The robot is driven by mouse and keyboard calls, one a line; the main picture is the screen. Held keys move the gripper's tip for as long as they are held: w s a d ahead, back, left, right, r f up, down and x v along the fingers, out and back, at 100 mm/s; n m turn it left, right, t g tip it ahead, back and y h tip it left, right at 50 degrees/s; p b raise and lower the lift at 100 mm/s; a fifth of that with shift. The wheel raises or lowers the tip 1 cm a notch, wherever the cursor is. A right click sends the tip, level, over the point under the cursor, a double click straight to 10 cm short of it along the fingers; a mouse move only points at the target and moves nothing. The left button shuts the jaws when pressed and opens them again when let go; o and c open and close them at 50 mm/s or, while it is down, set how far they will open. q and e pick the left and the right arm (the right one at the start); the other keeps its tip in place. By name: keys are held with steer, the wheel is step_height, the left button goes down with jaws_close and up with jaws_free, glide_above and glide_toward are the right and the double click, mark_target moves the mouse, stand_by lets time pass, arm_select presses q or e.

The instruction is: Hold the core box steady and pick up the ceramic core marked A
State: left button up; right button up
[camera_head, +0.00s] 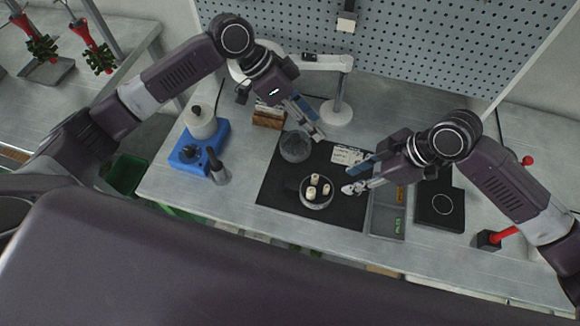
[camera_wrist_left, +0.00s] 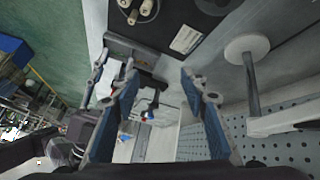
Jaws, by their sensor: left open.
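The core box appears as a round grey container (camera_head: 316,205) on the black mat (camera_head: 275,190) in the head view. Several off-white ceramic cores (camera_head: 312,191) stand in it, and I cannot read an A on any of them. Some cores also show at the top edge of the left wrist view (camera_wrist_left: 146,8). My left gripper (camera_head: 312,125) is open and empty, above the back of the mat, beyond and apart from the container. Its spread fingers show in the left wrist view (camera_wrist_left: 165,85). My right gripper (camera_head: 353,178) has its fingers apart, just right of the container.
A dark round bowl (camera_head: 295,147) sits on the mat behind the container. A white printed card (camera_head: 347,155) lies near my right gripper.

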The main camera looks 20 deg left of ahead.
arm_select(q)
steer(key=s+f+m+g+y, duration=0.1)
steer(key=s+f+m+y, duration=0.25)
steer(key=f, duration=0.25)
steer(key=m+y, duration=0.2)
steer(key=y, duration=0.1)
glide_above(290, 183)
steer(key=shift+n, duration=0.25)
steer(key=f, duration=0.4)
steer(key=shift+w+d+f, duration=0.15)
steer(key=shift+d+f, duration=0.1)
steer(key=shift+d, duration=0.05)
steer(key=shift+s+a+f+y, duration=0.2)
steer(key=shift+a+f+y, duration=0.15)
steer(key=shift+f+y, duration=0.15)
step_height(290, 183, down, 8)
steer(key=shift+r, duration=0.2)
jaws_close()
